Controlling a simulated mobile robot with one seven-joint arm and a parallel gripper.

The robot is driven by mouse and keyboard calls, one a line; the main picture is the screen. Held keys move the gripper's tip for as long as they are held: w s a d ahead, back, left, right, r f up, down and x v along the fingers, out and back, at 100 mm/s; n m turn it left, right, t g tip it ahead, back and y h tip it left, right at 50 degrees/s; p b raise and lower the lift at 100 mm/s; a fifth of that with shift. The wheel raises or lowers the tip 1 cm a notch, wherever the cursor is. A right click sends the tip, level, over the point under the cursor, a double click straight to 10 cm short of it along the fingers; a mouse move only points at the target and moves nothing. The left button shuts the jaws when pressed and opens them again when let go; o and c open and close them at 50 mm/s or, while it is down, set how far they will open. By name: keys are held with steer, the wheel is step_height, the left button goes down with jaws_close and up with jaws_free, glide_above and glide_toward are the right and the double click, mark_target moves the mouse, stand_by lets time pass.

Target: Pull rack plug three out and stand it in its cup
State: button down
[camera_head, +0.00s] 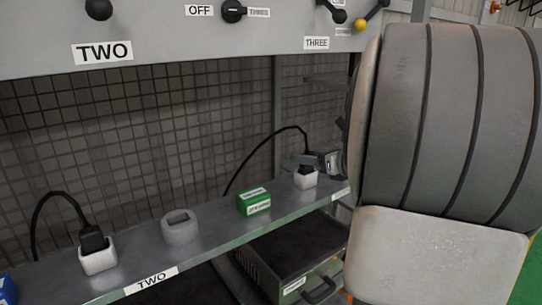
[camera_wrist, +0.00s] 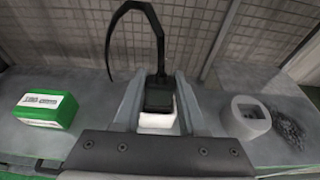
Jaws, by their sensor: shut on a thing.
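The black rack plug (camera_wrist: 158,95), with its cord arching up, stands upright between my fingers. My gripper (camera_wrist: 160,88) is shut on it. In the head view my gripper (camera_head: 316,160) reaches in from the right, and the plug (camera_head: 306,170) sits on the white socket (camera_head: 305,181) near the shelf's right end. The white socket (camera_wrist: 157,120) shows just beneath the plug; whether any gap exists is hard to tell. A grey cup (camera_wrist: 233,118) with a dark opening stands right of the socket; my arm hides that place in the head view.
A green box (camera_wrist: 47,112) lies left of the socket, also in the head view (camera_head: 255,203). Farther left on the shelf (camera_head: 217,245) stand another grey cup (camera_head: 181,231) and a black plug (camera_head: 93,240) in a white socket (camera_head: 99,261). A mesh wall (camera_head: 150,120) rises behind.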

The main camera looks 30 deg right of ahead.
steer(key=shift+f+b, duration=0.4)
steer(key=shift+f, duration=0.15)
steer(key=shift+c, duration=1.9)
jaws_free()
